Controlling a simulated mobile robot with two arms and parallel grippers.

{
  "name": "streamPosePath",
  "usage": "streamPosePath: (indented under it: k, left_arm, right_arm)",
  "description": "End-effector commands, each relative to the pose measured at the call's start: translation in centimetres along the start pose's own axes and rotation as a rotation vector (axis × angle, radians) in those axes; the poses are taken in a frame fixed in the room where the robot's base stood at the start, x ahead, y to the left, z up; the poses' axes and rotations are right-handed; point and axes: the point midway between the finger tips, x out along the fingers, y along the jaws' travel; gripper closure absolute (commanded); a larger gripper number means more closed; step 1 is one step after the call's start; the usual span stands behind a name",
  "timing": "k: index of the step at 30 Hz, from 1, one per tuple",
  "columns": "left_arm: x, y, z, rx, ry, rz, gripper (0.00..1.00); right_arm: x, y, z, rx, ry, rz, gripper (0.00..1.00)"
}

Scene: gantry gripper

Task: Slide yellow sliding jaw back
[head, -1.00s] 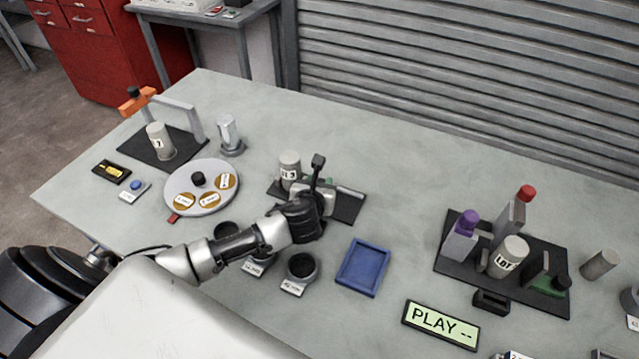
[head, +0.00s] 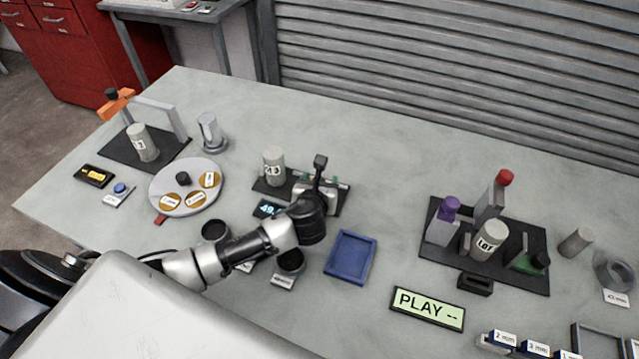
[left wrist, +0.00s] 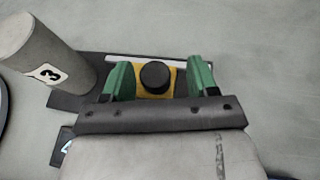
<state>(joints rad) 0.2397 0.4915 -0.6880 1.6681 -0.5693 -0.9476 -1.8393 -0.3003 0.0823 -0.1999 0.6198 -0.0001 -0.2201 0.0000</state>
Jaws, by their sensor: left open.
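The yellow sliding jaw (left wrist: 155,94) shows in the left wrist view as a small yellow block with a round black knob (left wrist: 155,75) on top. My left gripper (left wrist: 159,80) is open, with one green finger on each side of the knob and block. I cannot tell whether either finger touches them. In the head view my left gripper (head: 322,186) is over the dark fixture plate (head: 266,188), and my wrist hides the jaw there. My right gripper is not in view.
A grey cylinder marked 3 (head: 273,162) stands at the fixture's left. A small display (head: 267,209) sits in front of the plate. A blue tray (head: 351,258) lies to the front right.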

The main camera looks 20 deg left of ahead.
Motion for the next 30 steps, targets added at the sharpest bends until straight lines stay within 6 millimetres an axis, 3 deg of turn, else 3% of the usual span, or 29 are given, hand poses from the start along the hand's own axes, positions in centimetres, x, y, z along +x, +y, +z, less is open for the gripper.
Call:
streamPosePath:
  k: [5,18,23,30]
  left_arm:
    - [-1.5,0.0,0.0,0.001,0.000,-0.001,0.41]
    - [-9.6,-0.1,-0.1,0.002,0.000,-0.003,0.41]
    - [-10.7,-0.1,0.0,0.001,0.001,-0.003,0.41]
    - [-10.8,-0.1,0.0,0.001,0.000,-0.002,0.41]
  right_arm:
    - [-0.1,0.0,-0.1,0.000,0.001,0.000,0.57]
    - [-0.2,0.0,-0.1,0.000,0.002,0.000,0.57]
    - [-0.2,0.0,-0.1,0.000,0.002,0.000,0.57]
    - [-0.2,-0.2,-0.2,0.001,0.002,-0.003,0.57]
